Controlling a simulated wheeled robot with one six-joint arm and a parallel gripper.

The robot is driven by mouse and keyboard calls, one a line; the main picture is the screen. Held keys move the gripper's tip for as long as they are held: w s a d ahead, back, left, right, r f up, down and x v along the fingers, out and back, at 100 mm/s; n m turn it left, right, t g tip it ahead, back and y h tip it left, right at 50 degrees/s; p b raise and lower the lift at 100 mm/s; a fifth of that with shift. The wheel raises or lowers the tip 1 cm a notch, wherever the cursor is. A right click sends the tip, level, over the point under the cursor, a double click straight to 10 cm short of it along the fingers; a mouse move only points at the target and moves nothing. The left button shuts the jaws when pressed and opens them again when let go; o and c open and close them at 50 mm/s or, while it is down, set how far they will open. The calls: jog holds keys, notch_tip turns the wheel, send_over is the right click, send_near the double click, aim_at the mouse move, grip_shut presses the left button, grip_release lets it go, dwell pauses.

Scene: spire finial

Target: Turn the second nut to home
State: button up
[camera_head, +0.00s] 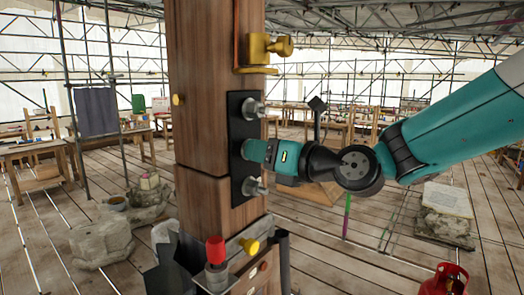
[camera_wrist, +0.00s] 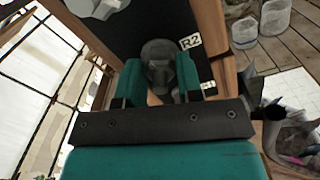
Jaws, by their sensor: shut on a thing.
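A black plate (camera_head: 237,150) is fixed to the face of a wooden post (camera_head: 200,100). One grey nut (camera_head: 254,109) sits near its top and another (camera_head: 256,187) near its bottom. My gripper (camera_head: 248,150) reaches in from the right to the middle of the plate, between these two. In the wrist view its teal fingers are shut on a grey nut (camera_wrist: 158,52), the second nut, one finger on each side. A white label reading R2 (camera_wrist: 190,42) is beside it. The fingers hide part of the nut, and its turn angle cannot be read.
A yellow fitting (camera_head: 262,48) projects from the post above the plate. Below are a yellow knob (camera_head: 250,246) and a red-topped part (camera_head: 215,250). Stone blocks (camera_head: 100,243) and a red gas bottle (camera_head: 445,280) stand on the plank floor.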

jog(key=shift+f+m, duration=0.1)
jog(key=shift+m, duration=0.4)
jog(key=o, duration=0.9)
jog(key=shift+b+v, duration=3.9)
jog(key=shift+v, duration=4.85)
